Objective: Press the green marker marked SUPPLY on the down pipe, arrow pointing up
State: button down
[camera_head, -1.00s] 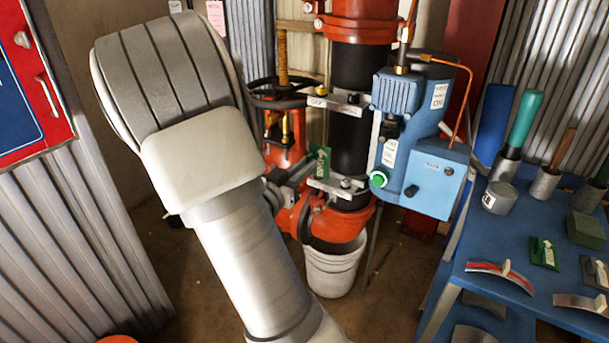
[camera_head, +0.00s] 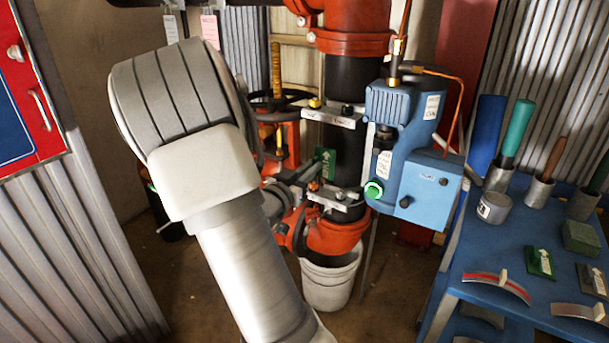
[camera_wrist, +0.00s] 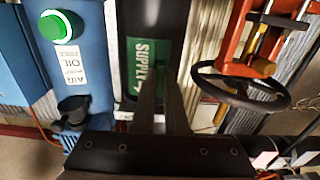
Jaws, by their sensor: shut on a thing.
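The green marker (camera_wrist: 148,60) with white SUPPLY lettering is held between the two fingers of my gripper (camera_wrist: 163,95). In the wrist view the lettering runs down the picture, and an arrow is partly hidden by the fingers. In the head view the marker (camera_head: 325,163) stands on edge at the left side of the black down pipe (camera_head: 352,155), between two metal brackets. I cannot tell whether it touches the pipe.
A blue pump unit (camera_head: 402,150) with a lit green button sits right of the pipe. A black handwheel (camera_wrist: 240,88) and orange valve are to its left. A white bucket (camera_head: 330,285) stands below. A blue table (camera_head: 470,275) at right holds another green plate (camera_head: 540,262) and tools.

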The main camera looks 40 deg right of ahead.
jog(key=x, duration=0.6)
jog(key=shift+b, duration=0.45)
jog(key=shift+d, duration=0.45)
dwell(1.9)
jog(key=c, duration=0.9)
grip_release()
jog(key=shift+w, duration=0.1)
jog(key=shift+o, duration=0.2)
jog(key=p+v, duration=0.3)
jog(key=v, duration=1.4)
jog(key=shift+a+p, duration=0.15)
jog(key=shift+p, duration=0.2)
